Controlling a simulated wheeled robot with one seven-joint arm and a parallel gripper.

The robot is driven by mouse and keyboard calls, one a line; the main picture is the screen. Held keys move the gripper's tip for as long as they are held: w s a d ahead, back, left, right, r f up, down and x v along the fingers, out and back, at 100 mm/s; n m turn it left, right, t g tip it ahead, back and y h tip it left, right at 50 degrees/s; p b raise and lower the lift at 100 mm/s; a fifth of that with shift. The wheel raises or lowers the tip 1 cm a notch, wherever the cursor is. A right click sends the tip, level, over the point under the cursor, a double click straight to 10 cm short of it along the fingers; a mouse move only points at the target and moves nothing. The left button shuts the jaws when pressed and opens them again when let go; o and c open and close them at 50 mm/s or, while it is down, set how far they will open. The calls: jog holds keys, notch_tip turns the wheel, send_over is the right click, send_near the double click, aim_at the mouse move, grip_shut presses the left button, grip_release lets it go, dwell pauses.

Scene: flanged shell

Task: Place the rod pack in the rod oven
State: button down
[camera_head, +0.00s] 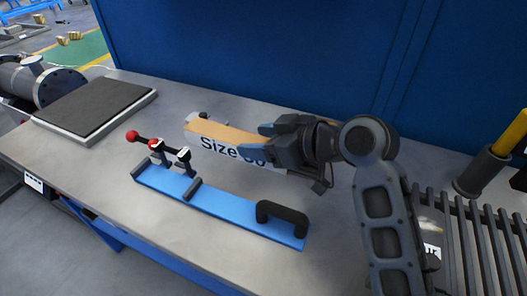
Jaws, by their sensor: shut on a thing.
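A long pack with a tan top and a white side marked "Size" (212,133) is at the middle of the bench, behind the blue bar; I take it as the rod pack. My gripper (261,141) comes from the right and is shut on the pack. Its fingers hide part of the label and the pack's right end. I cannot tell whether the pack touches the bench. A dark cylinder (481,172) with a yellow piece stands at the right edge; it may be the rod oven, but I cannot be sure.
A blue bar (226,209) with a red-knobbed clamp and black handle lies in front of the pack. A dark slatted rack (478,240) is at the lower right. A dark flat plate (95,105) and a flanged pipe (40,80) are at the left. A blue wall rises behind.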

jog(key=shift+f, duration=4.05)
jog(key=shift+c, duration=1.1)
grip_release()
jog(key=shift+f, duration=0.2)
